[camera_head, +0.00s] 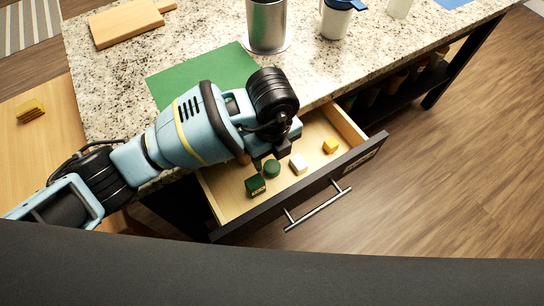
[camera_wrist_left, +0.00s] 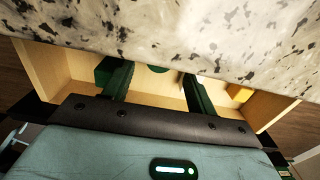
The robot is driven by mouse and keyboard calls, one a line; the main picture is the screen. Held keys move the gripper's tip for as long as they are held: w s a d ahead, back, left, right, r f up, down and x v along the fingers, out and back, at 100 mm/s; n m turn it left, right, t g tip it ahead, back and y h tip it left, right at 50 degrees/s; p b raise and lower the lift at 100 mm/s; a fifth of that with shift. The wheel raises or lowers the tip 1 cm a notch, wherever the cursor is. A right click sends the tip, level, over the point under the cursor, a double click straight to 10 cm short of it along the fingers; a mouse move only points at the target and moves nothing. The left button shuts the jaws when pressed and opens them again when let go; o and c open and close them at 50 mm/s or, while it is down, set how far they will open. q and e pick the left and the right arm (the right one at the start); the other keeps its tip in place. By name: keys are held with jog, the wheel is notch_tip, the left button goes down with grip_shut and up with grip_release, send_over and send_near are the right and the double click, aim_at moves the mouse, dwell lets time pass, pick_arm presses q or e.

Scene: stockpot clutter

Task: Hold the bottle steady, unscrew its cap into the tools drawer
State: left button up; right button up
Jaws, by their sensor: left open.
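The drawer (camera_head: 235,223) is pulled open under the counter, and its inside also shows in the wrist view (camera_wrist_left: 170,97). A small round green piece (camera_head: 272,168), which looks like a cap, lies in it. My left gripper (camera_head: 268,157) is open over the drawer, close above the green piece. In the left wrist view the green piece (camera_wrist_left: 156,69) shows between the spread fingers, partly cut off by the counter edge. I see no clear bottle; a pale container (camera_head: 398,8) at the top edge is cut off. My right gripper is not in view.
A green block (camera_head: 255,186), a white block (camera_head: 298,163) and a yellow block (camera_head: 331,146) lie in the drawer. On the granite counter (camera_head: 205,45) are a metal pot (camera_head: 267,25), a blue-lidded white cup (camera_head: 337,22), a green mat (camera_head: 215,70) and a wooden board (camera_head: 125,24).

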aim_at(272, 167)
pick_arm(q)
notch_tip(272, 167, up, 10)
jog(key=p, duration=0.1)
jog(key=shift+r, duration=0.2)
dwell(0.3)
